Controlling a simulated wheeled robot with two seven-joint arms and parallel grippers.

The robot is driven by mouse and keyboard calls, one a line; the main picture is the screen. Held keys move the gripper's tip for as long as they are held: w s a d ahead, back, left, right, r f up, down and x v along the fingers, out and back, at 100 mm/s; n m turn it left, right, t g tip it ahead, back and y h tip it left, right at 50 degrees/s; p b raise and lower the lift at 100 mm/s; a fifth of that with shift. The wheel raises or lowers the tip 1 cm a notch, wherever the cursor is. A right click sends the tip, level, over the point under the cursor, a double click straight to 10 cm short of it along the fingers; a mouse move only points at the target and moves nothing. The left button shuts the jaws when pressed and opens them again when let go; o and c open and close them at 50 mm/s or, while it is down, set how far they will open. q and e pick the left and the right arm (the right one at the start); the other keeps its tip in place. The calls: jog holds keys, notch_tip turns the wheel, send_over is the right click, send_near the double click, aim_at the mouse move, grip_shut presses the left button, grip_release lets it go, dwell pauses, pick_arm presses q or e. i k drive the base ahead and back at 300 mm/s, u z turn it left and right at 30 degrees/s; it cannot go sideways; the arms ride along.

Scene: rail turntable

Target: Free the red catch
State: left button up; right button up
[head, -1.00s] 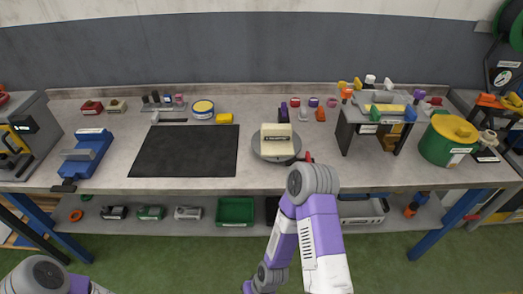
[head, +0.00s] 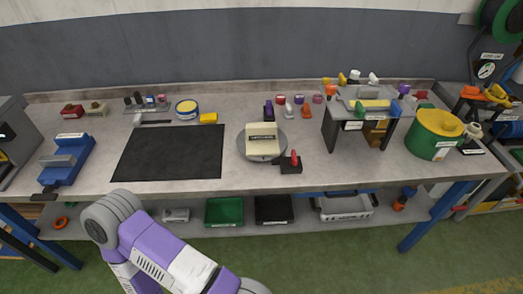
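A red catch (head: 294,157) stands upright on a small dark block (head: 290,168) at the front right of a round grey turntable (head: 281,148) on the bench. A cream block with a dark label (head: 263,139) sits on the turntable. The block with the catch is beside the turntable's rim; whether it touches it I cannot tell. Only purple and white links of one of my arms show at the bottom left, in front of the bench. Neither of my grippers is in view.
A black mat (head: 170,152) lies left of the turntable. A grey stand (head: 331,131) and a green drum with a yellow top (head: 430,145) are to the right. A blue device (head: 67,160) is at the left. The bench front between catch and stand is clear.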

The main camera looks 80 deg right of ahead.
aim_at(293, 161)
jog(key=u, duration=0.05)
jog(key=k, duration=0.9)
jog(key=z, duration=1.6)
